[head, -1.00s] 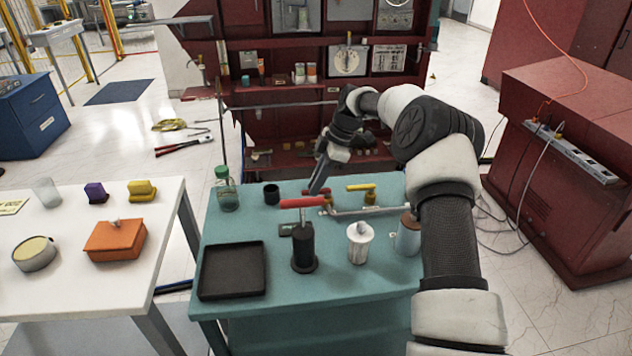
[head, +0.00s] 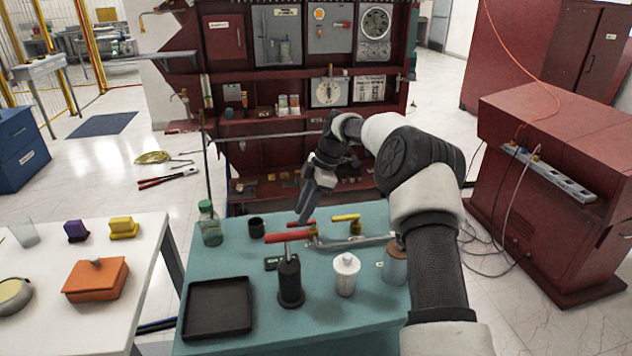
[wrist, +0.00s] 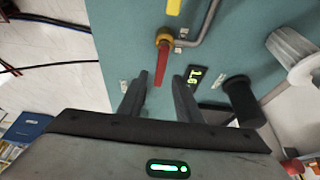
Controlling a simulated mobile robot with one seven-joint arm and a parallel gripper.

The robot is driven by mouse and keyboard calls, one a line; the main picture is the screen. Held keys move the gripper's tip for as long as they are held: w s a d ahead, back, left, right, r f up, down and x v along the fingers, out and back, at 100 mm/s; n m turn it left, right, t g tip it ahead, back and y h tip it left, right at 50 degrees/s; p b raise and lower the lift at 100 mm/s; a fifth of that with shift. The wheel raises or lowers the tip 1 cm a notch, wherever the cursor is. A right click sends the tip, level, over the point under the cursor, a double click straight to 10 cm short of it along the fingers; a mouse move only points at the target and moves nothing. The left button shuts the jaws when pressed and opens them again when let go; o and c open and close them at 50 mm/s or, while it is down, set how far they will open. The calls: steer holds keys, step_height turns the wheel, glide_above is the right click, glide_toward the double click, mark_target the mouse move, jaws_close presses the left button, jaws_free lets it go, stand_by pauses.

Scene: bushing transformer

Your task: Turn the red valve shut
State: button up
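The red valve's handle (wrist: 160,72) runs from its brass body (wrist: 164,38) toward my gripper in the wrist view. In the head view the red handle (head: 303,223) lies low on the teal table, partly hidden behind a red lever. My gripper (wrist: 160,82) is open, with one finger on each side of the handle's free end and a gap on both sides. In the head view my gripper (head: 303,207) points down over the valve. Whether the fingers reach the handle's height is hard to tell.
A black post with a red lever (head: 290,236) stands in front of the valve. A yellow-handled valve (head: 347,217) and metal pipe are to its right. A white canister (head: 345,275), black tray (head: 218,309) and green-capped bottle (head: 209,225) stand on the teal table.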

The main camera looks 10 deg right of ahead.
steer(key=p+v, duration=0.2)
steer(key=v, duration=1.3)
steer(key=shift+r, duration=0.2)
steer(key=shift+d, duration=0.15)
steer(key=s+a+r+m+t+h+p, duration=0.1)
steer(key=s+a+r+m+h+p, duration=0.2)
steer(key=s+r, duration=0.55)
steer(key=s+a+r+m+t+h+p, duration=0.1)
steer(key=s+a+r+m, duration=0.3)
steer(key=s+r, duration=0.4)
steer(key=s+d+f+m+t+p, duration=0.1)
steer(key=s+m, duration=0.4)
steer(key=s, duration=0.7)
steer(key=s+d+m+t+p, duration=0.2)
steer(key=s+m, duration=0.4)
steer(key=s, duration=0.6)
steer(key=shift+s+d+f+t+p, duration=0.15)
steer(key=shift+d+f+t+p, duration=0.15)
steer(key=shift+f, duration=0.1)
